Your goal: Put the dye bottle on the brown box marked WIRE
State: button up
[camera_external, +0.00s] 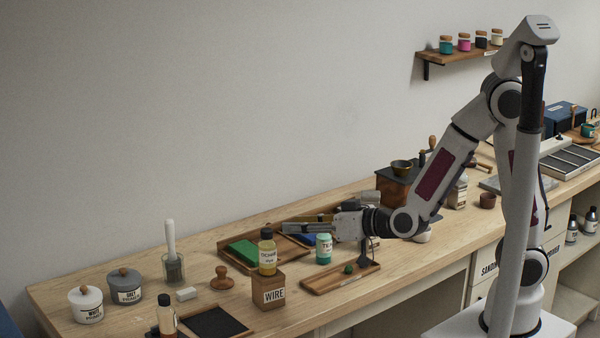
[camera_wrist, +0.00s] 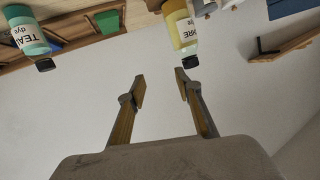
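A yellow-ochre dye bottle with a dark cap (camera_external: 267,257) stands upright on the brown box marked WIRE (camera_external: 270,292). It also shows in the wrist view (camera_wrist: 180,25), beyond the fingertips and nearer the right one. A teal dye bottle (camera_external: 324,248) stands to the right of the box, with its label facing front; it shows in the wrist view (camera_wrist: 27,30) at upper left. My gripper (camera_external: 287,228) is level, above the bench and just right of the ochre bottle's cap in the picture. In the wrist view its fingers (camera_wrist: 162,86) are apart with nothing between them.
A wooden tray with a green block (camera_external: 243,252) lies behind the box. A slotted wooden rack (camera_external: 340,279) lies to the right. A wooden stamp (camera_external: 222,278), a white block (camera_external: 187,294) and a black pad (camera_external: 212,322) lie left. Lidded pots stand farther left.

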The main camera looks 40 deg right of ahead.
jog(key=d+r+g, duration=0.2)
jog(key=d, duration=0.6)
jog(key=s+d+m+g+h, duration=0.1)
jog(key=s+d+g+h, duration=0.2)
jog(key=s+d, duration=0.6)
jog(key=s+d+m+g+h, duration=0.2)
jog(key=s+d, duration=0.7)
jog(key=d, duration=0.6)
jog(key=shift+s+d+f+g+h, duration=0.3)
jog(key=shift+s+f+g+h, duration=0.1)
jog(key=shift+g+h, duration=0.2)
